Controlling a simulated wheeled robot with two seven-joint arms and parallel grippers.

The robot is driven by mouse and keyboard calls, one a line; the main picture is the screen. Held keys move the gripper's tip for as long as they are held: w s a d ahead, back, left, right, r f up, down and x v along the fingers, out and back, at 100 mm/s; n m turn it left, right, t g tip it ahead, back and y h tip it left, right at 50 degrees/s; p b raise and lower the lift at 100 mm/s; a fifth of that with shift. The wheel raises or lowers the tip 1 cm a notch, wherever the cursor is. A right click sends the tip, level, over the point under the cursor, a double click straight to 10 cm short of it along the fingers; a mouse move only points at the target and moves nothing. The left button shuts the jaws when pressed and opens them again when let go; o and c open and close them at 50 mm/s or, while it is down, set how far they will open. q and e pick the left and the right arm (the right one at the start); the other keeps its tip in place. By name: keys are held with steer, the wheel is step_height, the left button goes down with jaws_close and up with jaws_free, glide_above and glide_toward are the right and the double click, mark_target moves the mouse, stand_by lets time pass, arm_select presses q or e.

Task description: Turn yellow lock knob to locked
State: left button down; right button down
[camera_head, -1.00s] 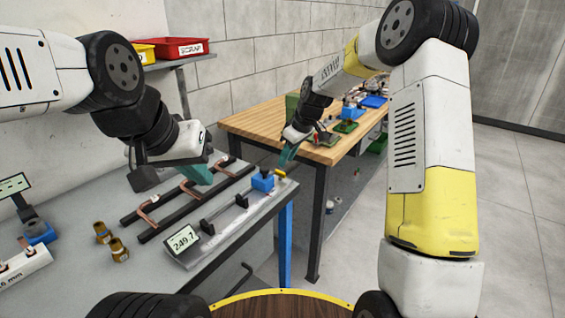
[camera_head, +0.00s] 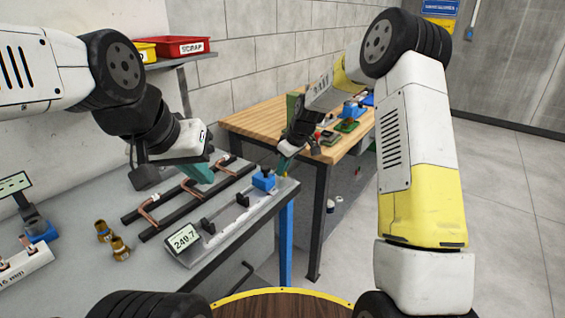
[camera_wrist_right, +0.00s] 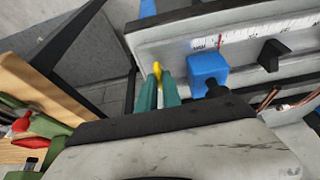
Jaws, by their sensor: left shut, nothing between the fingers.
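The yellow lock knob (camera_wrist_right: 157,70) is at the end of the grey measuring rail (camera_wrist_right: 150,48), beside a blue block (camera_wrist_right: 208,70). In the right wrist view, the teal fingers of my right gripper (camera_wrist_right: 159,92) lie close on both sides of it at their tips. Whether they press on it is unclear. In the head view my right gripper (camera_head: 288,158) is at the rail's far end, beyond the blue block (camera_head: 264,180), and the knob is mostly hidden there. My left gripper (camera_head: 200,172) is shut and empty above the bench, near the copper tubes.
A display (camera_head: 184,239) reading 249.7 stands at the rail's near end. Black bars with bent copper tubes (camera_head: 150,215) lie beside the rail. Brass fittings (camera_head: 120,248) stand on the grey bench. A wooden table (camera_head: 255,122) with parts stands behind.

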steer(key=shift+m, duration=0.4)
steer(key=m, duration=0.2)
steer(key=m+t+h, duration=0.1)
steer(key=shift+s+a+m+h, duration=0.1)
steer(key=shift+a+m+h, duration=0.1)
steer(key=shift+m+h, duration=0.15)
steer(key=m, duration=0.2)
steer(key=m+h, duration=0.1)
steer(key=m, duration=0.1)
steer(key=shift+a+m+t+h, duration=0.15)
steer(key=shift+m+t+h, duration=0.1)
steer(key=shift+m+t, duration=0.15)
steer(key=m+h, duration=0.1)
steer(key=m, duration=0.3)
steer(key=shift+h, duration=0.4)
steer(key=m+g+h, duration=0.1)
steer(key=m, duration=0.3)
steer(key=shift+a+m, duration=0.1)
steer(key=shift+m, duration=0.15)
steer(key=c, duration=1.5)
jaws_free()
steer(key=shift+h, duration=0.3)
